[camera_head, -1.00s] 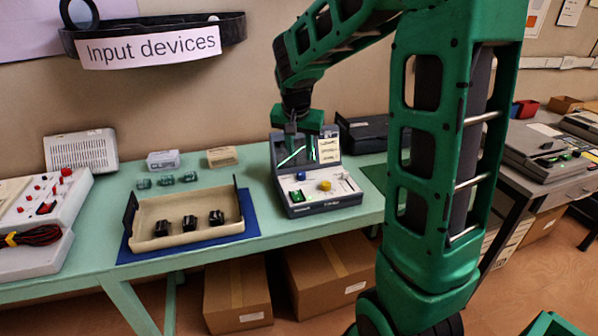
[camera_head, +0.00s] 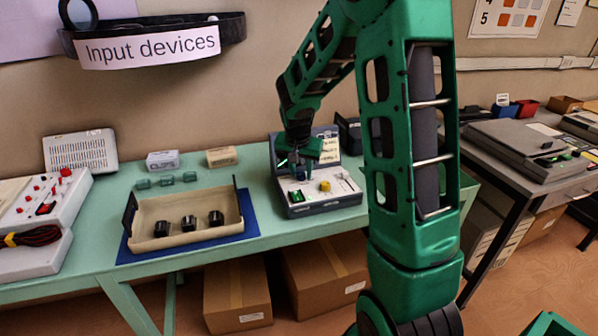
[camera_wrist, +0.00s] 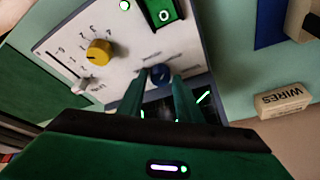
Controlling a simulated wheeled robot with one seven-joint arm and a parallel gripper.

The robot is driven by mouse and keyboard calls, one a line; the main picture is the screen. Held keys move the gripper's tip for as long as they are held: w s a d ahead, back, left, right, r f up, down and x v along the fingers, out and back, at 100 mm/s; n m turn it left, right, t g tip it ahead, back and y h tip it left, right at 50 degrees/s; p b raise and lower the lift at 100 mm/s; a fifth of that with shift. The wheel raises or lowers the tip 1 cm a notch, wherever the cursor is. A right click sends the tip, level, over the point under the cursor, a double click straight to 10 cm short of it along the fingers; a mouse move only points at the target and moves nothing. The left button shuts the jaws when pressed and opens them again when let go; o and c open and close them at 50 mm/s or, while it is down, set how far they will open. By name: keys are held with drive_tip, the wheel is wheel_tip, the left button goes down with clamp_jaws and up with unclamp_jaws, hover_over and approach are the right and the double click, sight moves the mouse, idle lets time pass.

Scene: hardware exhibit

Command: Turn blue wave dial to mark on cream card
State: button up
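The blue dial (camera_wrist: 161,74) sits on the white panel of a grey case (camera_head: 327,208). In the wrist view my gripper (camera_wrist: 160,80) has its two fingers apart, one on each side of the dial. I cannot tell whether they touch it. In the head view my gripper (camera_head: 299,167) is low over the panel and largely covers the dial. The cream card (camera_head: 330,149) stands in the raised lid; its writing is too small to read. The dial's pointer and mark cannot be made out.
A yellow knob (camera_wrist: 98,52) with a numbered scale and a green switch (camera_wrist: 162,12) share the panel. A beige tray (camera_head: 160,241) with black parts lies to the left. A cream block labelled WIRES (camera_wrist: 283,101) is beside the case in the wrist view.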

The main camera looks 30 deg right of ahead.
drive_tip(key=c, duration=0.8)
drive_tip(key=shift+o, duration=0.2)
drive_tip(key=shift+n, duration=0.3)
drive_tip(key=n+y, duration=0.1)
drive_tip(key=n, duration=0.1)
drive_tip(key=n+t, duration=0.1)
drive_tip(key=n, duration=0.1)
drive_tip(key=shift+d+y, duration=0.1)
drive_tip(key=shift+y, duration=0.3)
drive_tip(key=shift+n+y, duration=0.8)
drive_tip(key=shift+n, duration=1.3)
drive_tip(key=o, duration=0.8)
drive_tip(key=shift+c, duration=0.2)
